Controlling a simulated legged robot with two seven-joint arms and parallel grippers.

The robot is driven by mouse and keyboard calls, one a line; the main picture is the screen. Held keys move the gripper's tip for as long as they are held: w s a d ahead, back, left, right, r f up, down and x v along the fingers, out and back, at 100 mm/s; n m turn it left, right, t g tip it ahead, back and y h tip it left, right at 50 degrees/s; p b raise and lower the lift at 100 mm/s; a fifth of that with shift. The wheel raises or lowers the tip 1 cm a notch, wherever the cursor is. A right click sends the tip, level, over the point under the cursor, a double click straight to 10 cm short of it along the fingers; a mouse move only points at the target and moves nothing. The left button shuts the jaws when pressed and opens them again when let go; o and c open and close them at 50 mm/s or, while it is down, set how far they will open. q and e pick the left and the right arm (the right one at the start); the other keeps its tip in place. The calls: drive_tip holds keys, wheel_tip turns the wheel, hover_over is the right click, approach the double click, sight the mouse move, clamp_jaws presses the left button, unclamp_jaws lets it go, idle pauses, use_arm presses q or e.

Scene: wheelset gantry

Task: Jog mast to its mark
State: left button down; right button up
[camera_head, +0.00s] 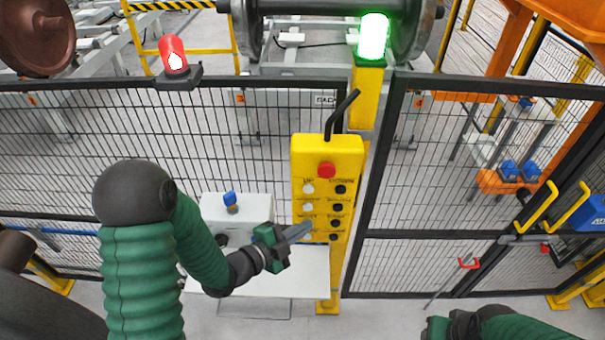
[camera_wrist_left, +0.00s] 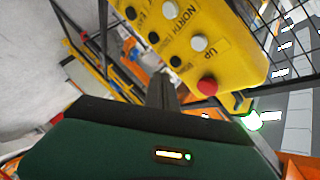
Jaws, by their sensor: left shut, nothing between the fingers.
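A yellow control pendant (camera_head: 327,150) stands upright in the middle of the head view. It has a red button (camera_head: 327,170) on top and rows of white and black buttons below. Labels including UP and NORTH show in the wrist view, where the pendant (camera_wrist_left: 225,60) appears tilted. My left gripper (camera_head: 308,230) is shut and empty, its tip over the pendant's lower left buttons and partly covering them. Its fingers (camera_wrist_left: 161,90) also show in the wrist view; I cannot tell whether they touch. My right gripper (camera_head: 437,328) is cut off at the bottom edge, fingers hidden. I cannot identify the mast.
A lit green lamp (camera_head: 373,37) tops a yellow post behind the pendant. A red lamp (camera_head: 174,55) sits on the black mesh fence (camera_head: 100,125). A wheelset (camera_head: 330,8) is beyond the fence.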

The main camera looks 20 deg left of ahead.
sight(308, 189)
use_arm(q)
drive_tip(key=w+a, duration=0.2)
drive_tip(key=w, duration=0.6)
use_arm(e)
drive_tip(key=shift+s+d+r, duration=0.2)
drive_tip(key=shift+d, duration=0.3)
use_arm(q)
drive_tip(key=shift+w+d, duration=0.1)
drive_tip(key=shift+a, duration=0.3)
use_arm(e)
drive_tip(key=shift+a, duration=0.2)
use_arm(q)
drive_tip(key=shift+d, duration=0.15)
use_arm(e)
drive_tip(key=shift+d, duration=0.15)
idle(0.9)
use_arm(q)
drive_tip(key=shift+w+r, duration=0.1)
drive_tip(key=shift+w, duration=0.25)
use_arm(e)
drive_tip(key=shift+f, duration=0.15)
